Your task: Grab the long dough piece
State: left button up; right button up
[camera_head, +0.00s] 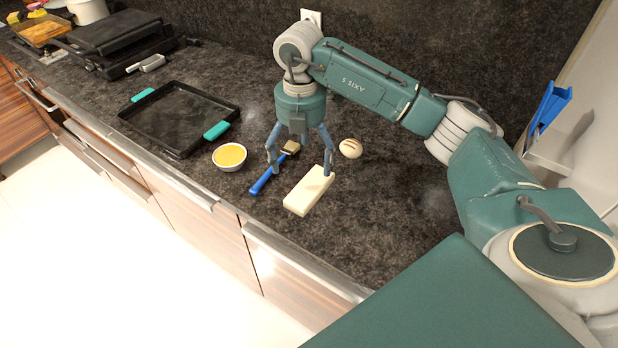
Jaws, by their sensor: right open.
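The long dough piece (306,192) is a pale cream block lying on the dark stone counter. A small round dough piece (350,148) with dark score marks lies behind it to the right. My right gripper (301,169) points down with its fingers spread wide and nothing held between them. Its right finger is at the far end of the long dough piece and overlaps it in the picture; I cannot tell whether they touch. Its left finger is over the blue brush, left of the dough. My left gripper is not in view.
A blue-handled brush (263,181) lies left of the dough, beside a white bowl of yellow liquid (229,157). A black tray with teal handles (178,153) and a black grill (115,45) stand farther left. The counter right of the dough is clear; its front edge (300,258) is near.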

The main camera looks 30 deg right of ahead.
aim_at(305, 183)
jog(key=f, duration=0.2)
jog(key=s+f+p, duration=0.1)
jog(key=shift+s+a+f, duration=0.1)
jog(key=shift+a, duration=0.2)
jog(key=shift+d+f+p, duration=0.25)
jog(key=shift+f+p, duration=0.2)
jog(key=shift+f, duration=0.15)
jog(key=shift+d+f+p, duration=0.2)
jog(key=shift+f+p, duration=0.25)
jog(key=shift+f, duration=0.15)
notch_tip(305, 183, down, 2)
jog(key=shift+f, duration=0.4)
jog(key=shift+c, duration=1)
jog(key=c, duration=0.8)
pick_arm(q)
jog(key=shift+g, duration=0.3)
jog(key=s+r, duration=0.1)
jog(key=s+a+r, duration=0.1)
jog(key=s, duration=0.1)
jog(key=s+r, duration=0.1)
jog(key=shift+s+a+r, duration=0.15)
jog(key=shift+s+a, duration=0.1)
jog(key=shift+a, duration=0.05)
pick_arm(e)
jog(key=shift+w, duration=0.2)
jog(key=c, duration=0.5)
